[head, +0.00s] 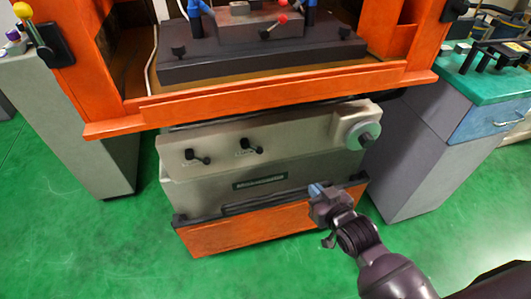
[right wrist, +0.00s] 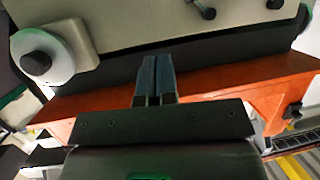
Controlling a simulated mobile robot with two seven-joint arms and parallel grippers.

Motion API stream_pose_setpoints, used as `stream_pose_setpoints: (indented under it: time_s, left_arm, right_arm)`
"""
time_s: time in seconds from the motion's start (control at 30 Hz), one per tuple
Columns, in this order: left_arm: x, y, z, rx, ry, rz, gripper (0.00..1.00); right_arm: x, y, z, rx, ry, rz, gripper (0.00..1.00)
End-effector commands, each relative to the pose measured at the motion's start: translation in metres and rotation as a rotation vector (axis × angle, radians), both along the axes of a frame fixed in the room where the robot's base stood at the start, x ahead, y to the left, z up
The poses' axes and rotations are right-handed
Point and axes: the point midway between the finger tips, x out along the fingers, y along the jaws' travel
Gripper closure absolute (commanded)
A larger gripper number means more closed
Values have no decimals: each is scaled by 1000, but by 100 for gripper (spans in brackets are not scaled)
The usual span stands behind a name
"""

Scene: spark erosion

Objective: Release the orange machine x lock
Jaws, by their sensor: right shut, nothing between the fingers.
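The orange machine (head: 270,101) stands ahead, with a grey-beige front panel (head: 290,145) below its orange frame. Two small black lock levers sit on this panel, a left lever (head: 195,156) and a right lever (head: 248,145). Their labels are too small to read, so I cannot tell which is the x lock. Both levers also show at the top of the right wrist view, one (right wrist: 206,10) nearer the fingers. My right gripper (head: 316,189) is shut and empty, low in front of the panel's right part, apart from both levers; its blue fingers (right wrist: 155,62) are together in the right wrist view.
A round handwheel (head: 362,135) sticks out at the panel's right end. An orange lower skirt (head: 245,233) juts out below the panel. A grey cabinet with a green top (head: 462,85) stands at right, another cabinet (head: 75,125) at left. The green floor in front is clear.

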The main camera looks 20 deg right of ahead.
Motion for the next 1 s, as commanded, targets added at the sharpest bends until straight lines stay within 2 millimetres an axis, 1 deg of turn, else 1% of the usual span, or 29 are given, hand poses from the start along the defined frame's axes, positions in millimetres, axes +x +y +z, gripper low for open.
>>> stream_pose_setpoints:
  time_s: [0.03,0.2,0.27,0.33,0.5,0.6,0.73,1.0]
  left_arm:
    - [-3,0,-10,2,15,-3,57]
    - [-7,1,-23,7,39,-9,57]
    - [-8,2,-27,8,48,-11,57]
    - [-5,1,-25,9,46,-13,57]
    - [8,-1,-8,7,7,-17,57]
    - [9,-1,-4,6,3,-15,57]
    - [6,-1,-7,5,15,-12,57]
    - [3,-2,-10,1,23,-5,57]
  right_arm:
    - [14,4,-4,38,-8,4,100]
    - [59,17,2,230,-36,-2,100]
    - [73,22,4,330,-34,-10,100]
    - [83,24,5,446,-23,-27,100]
    - [85,23,5,681,23,-81,100]
    - [85,24,5,777,43,-105,100]
    - [85,24,5,846,55,-123,100]
    - [85,24,5,870,61,-130,100]
